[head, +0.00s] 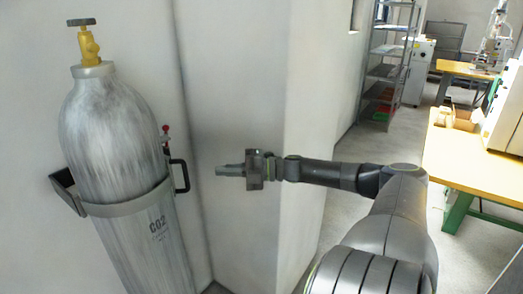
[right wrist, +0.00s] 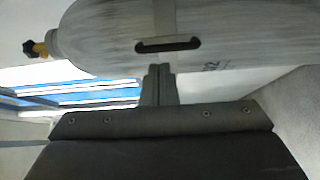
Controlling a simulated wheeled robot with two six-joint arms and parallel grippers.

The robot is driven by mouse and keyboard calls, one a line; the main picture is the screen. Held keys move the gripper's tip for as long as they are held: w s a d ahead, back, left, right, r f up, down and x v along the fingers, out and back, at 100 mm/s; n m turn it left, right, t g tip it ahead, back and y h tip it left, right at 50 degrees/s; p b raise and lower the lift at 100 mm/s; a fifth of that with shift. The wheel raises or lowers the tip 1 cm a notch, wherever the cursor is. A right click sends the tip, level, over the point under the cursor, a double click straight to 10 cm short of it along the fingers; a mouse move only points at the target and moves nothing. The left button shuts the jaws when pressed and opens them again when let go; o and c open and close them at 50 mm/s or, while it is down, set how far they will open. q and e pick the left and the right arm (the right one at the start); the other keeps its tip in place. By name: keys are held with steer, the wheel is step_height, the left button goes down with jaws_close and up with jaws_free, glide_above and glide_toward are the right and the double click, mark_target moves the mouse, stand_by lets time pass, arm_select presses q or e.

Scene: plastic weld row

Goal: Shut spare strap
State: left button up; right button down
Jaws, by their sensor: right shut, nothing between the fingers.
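The grey strap (head: 125,206) runs across the front of a worn white CO2 cylinder (head: 115,135), from a wall bracket (head: 66,188) at its left to a black handle (head: 184,177) at its right. I cannot tell whether its end is latched. In the right wrist view the strap (right wrist: 164,16) crosses the cylinder (right wrist: 110,30), with the handle (right wrist: 168,45) in front. My right gripper (head: 218,171) is shut and empty, a little right of the handle and pointing toward it. Its fingers (right wrist: 158,70) also show below the handle in the right wrist view. My left gripper is out of view.
A red-tipped pin (head: 166,134) stands just above the handle. The cylinder has a yellow valve (head: 88,45) on top. White walls stand close behind the cylinder and my gripper. A metal shelf rack (head: 388,65) and a yellow-topped workbench (head: 475,160) stand to the right.

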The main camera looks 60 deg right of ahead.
steer(key=p+v, duration=0.1)
steer(key=v, duration=0.9)
steer(key=shift+p, duration=0.4)
steer(key=shift+d, duration=0.1)
